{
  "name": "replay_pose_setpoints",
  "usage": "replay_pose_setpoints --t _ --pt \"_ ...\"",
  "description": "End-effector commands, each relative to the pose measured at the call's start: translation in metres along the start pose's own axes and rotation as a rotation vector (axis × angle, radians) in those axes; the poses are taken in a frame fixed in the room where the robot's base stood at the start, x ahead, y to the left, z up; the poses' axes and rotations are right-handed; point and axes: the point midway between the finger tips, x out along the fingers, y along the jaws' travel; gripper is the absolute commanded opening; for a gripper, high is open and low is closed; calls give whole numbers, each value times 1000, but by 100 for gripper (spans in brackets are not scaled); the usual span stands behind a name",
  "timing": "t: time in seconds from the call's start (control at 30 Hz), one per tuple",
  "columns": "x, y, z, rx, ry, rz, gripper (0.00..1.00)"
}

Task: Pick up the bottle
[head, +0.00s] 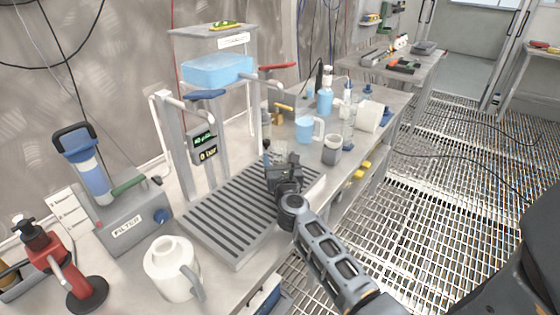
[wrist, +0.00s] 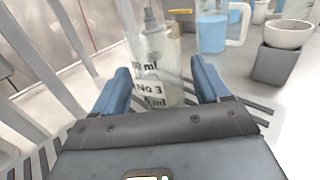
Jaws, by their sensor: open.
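A clear bottle (wrist: 155,65) with dark printed lettering stands in the middle of the wrist view, framed by the two blue fingers. In the head view a greyish bottle (head: 266,120), probably the same one, stands just behind my gripper, its lower part hidden. My gripper (head: 279,156) is low over the far end of the slatted tray, with its fingers apart and nothing held. In the wrist view (wrist: 158,80) the fingers are to either side of the bottle with gaps showing; I cannot tell how far it reaches between them.
A blue-filled jug (head: 304,130) and a grey cup holder (head: 331,151) stand right of the bottle. The slatted tray (head: 222,222) lies below my gripper. A metal frame (head: 186,160) rises on the left. Further bottles, a white jug (head: 170,268) and a red dispenser (head: 50,262) crowd the bench.

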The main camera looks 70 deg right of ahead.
Motion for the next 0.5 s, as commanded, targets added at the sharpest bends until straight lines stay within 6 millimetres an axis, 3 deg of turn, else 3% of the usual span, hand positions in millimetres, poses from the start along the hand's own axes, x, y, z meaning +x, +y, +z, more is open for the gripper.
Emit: replay_pose_setpoints --t 0.37,0.5 --pt "9 0 0 -2 0 0 75" --pt "9 -1 0 -2 0 0 62"
